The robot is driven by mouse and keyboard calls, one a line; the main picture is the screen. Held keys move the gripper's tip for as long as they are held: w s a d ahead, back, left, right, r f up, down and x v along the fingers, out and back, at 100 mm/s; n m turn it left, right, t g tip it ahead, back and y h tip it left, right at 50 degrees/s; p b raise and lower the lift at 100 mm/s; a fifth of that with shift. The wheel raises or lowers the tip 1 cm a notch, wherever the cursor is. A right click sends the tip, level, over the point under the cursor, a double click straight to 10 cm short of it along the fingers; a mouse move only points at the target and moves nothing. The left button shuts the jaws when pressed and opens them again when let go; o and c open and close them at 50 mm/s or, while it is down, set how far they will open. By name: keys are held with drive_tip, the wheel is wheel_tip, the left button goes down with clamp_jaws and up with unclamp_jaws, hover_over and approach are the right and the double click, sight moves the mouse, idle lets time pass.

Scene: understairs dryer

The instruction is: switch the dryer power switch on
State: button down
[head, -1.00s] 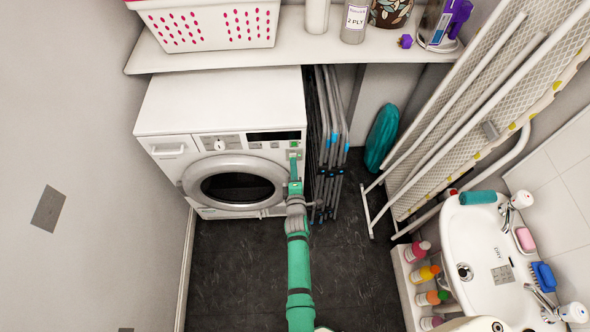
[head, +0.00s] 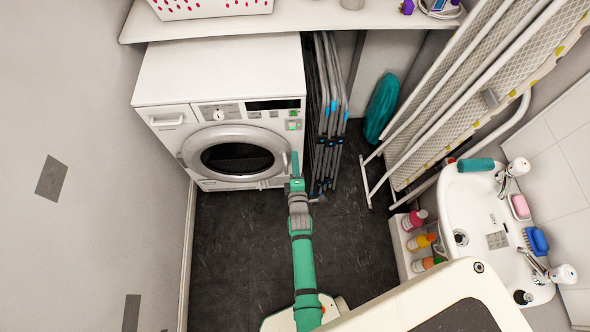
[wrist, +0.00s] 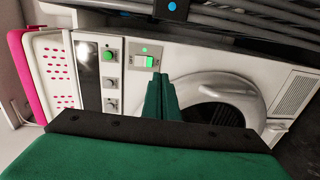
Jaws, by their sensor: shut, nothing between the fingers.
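The white dryer (head: 215,90) stands against the back wall with its round door shut. Its power switch (head: 293,126) is at the right end of the front panel and shows green. In the wrist view the switch (wrist: 143,62) is a rocker, part white and part green, with a small green light (wrist: 145,49) lit beside it. My gripper (head: 295,160) is in front of the dryer's right side, below the switch in the head view. In the wrist view its green fingers (wrist: 160,82) are together, empty, and appear apart from the switch.
A green button (wrist: 108,56) and grey knobs sit beside the switch. Folded racks (head: 325,110) stand right of the dryer. A leaning ironing board (head: 470,100) and a sink (head: 480,205) are at the right. A shelf (head: 300,22) hangs above. The dark floor (head: 235,260) is clear.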

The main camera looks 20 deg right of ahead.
drive_tip(key=v, duration=0.2)
drive_tip(key=f+v, duration=0.1)
drive_tip(key=v, duration=0.1)
idle(0.4)
drive_tip(key=shift+s, duration=0.15)
